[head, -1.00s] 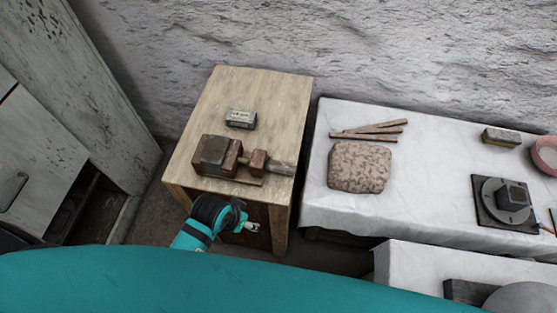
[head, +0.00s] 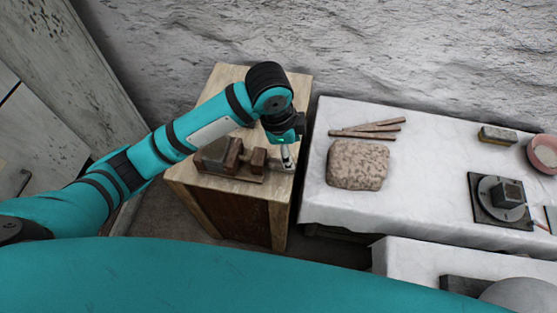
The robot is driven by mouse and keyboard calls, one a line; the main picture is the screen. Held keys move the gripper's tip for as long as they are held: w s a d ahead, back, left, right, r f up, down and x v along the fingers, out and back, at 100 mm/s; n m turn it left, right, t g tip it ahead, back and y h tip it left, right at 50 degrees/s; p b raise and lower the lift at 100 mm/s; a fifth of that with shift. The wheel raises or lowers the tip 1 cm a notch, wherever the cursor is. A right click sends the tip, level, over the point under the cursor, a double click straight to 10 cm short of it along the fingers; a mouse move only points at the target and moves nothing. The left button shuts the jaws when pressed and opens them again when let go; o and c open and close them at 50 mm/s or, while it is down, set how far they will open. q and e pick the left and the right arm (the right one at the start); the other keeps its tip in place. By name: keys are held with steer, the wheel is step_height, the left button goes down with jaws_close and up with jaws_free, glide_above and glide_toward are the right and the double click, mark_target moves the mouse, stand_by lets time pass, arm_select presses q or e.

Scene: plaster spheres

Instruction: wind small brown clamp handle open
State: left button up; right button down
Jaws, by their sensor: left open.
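The small brown clamp (head: 256,160) sits on the wooden cabinet top, near its front edge. Its handle end, at the clamp's right, is mostly hidden behind my left gripper. A dark block (head: 213,156) forms the clamp's left part. My left gripper (head: 288,166) points down at the clamp's right end, at the handle, with its jaws open. I cannot tell whether the fingers touch the handle. My right gripper is not in view.
The wooden cabinet (head: 222,82) stands against the rough wall. To its right, a white-covered table (head: 420,160) holds a speckled stone slab (head: 357,165), wooden sticks (head: 370,130), a dark plate with a block (head: 503,200) and a pink bowl (head: 543,152). My left arm crosses above the cabinet.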

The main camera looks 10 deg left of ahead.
mark_target(278, 162)
arm_select(q)
steer(key=w+a+r+m+y, duration=0.2)
steer(key=a+r, duration=0.1)
steer(key=f, duration=0.5)
steer(key=w+f, duration=0.1)
steer(key=f, duration=1)
steer(key=shift+w+a+f, duration=0.1)
steer(key=shift+w+f, duration=0.05)
steer(key=shift+f, duration=0.1)
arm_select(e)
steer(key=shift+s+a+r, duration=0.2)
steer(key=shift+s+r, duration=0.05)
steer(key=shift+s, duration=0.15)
